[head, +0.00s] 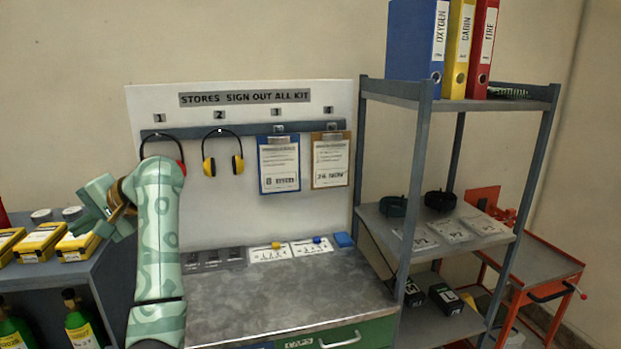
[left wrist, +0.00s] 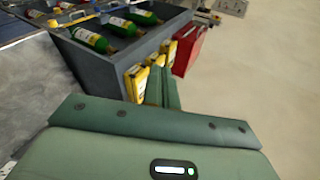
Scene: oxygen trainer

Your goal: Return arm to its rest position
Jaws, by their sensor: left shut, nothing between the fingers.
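My left arm (head: 156,235) rises, green and patterned, at the left of the head view, in front of the worktop's left end. My left gripper (head: 86,220) is bent over to the left, near the dark shelf unit with yellow cases. In the left wrist view its fingers (left wrist: 163,78) are together and empty, with yellow cases and a red case beyond them. The arm partly covers a red-and-black headset (head: 181,167) on the board. My right gripper is not in view.
The grey worktop (head: 285,297) is mostly bare, with labelled cards at its back. Yellow earmuffs (head: 209,166) and clipboards hang behind. A grey shelf rack (head: 421,150) with binders stands right, beside a red trolley (head: 540,265). Green bottles (head: 80,322) stand low at left.

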